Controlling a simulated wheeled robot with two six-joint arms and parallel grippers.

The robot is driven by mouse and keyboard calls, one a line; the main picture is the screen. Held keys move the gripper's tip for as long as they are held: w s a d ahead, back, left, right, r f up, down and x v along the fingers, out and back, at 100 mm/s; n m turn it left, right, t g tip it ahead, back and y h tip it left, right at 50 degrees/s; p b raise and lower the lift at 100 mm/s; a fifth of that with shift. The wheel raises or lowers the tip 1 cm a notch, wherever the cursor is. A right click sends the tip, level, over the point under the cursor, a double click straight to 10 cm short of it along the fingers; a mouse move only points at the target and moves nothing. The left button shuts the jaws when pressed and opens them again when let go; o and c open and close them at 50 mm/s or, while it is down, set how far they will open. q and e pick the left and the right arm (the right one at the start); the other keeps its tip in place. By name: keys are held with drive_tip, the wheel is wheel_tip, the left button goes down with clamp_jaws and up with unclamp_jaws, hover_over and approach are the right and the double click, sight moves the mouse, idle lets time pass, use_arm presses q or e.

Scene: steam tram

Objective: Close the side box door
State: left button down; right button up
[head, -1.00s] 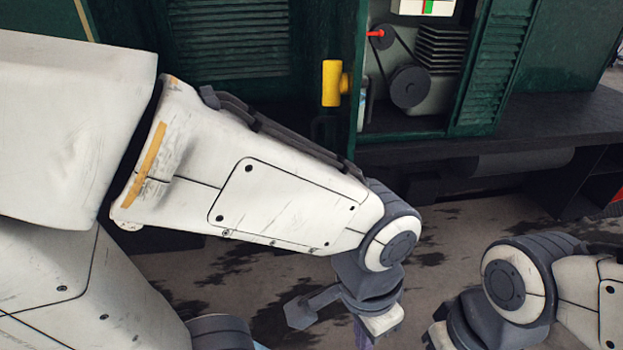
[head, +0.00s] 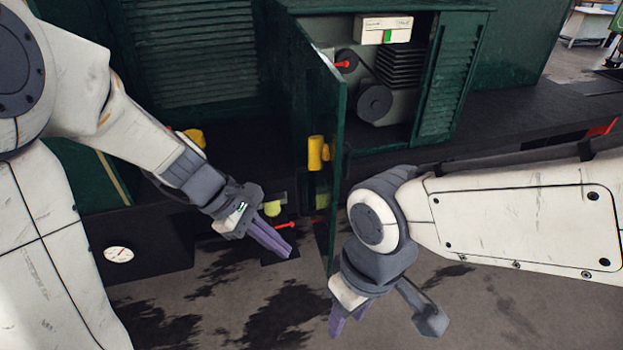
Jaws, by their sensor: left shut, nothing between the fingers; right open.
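The side box (head: 478,95) is dark green, and its front opening shows pulleys, a belt and ribbed parts inside. Its door (head: 340,110) stands open, swung outward and seen nearly edge-on at the left of the opening. A yellow handle (head: 317,153) is on the door's left face. My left gripper (head: 284,250) is shut and empty, below and left of the handle, and seems apart from the door. My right gripper (head: 350,325) is open and empty, low in front of the door's lower edge. My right forearm crosses below the opening.
A louvred green panel (head: 448,85) borders the opening on the right. A dark ledge (head: 510,120) runs along the tram's side. Red levers (head: 290,225) and a round white gauge (head: 119,254) are low at the left. The stained floor in front looks clear.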

use_arm(q)
drive_tip(key=w+a+r+n+t+h+p, duration=0.2)
drive_tip(key=w+a+r+n, duration=0.2)
drive_tip(key=w+n, duration=0.2)
drive_tip(key=p, duration=0.3)
approach(327, 229)
drive_tip(key=shift+n+t, duration=0.3)
drive_tip(key=x, duration=0.5)
drive_tip(key=shift+s+f, duration=0.2)
drive_tip(key=shift+s, duration=0.1)
drive_tip(key=shift+w+d+f, duration=0.15)
drive_tip(key=shift+d, duration=0.2)
use_arm(e)
wheel_tip(327, 229, up, 7)
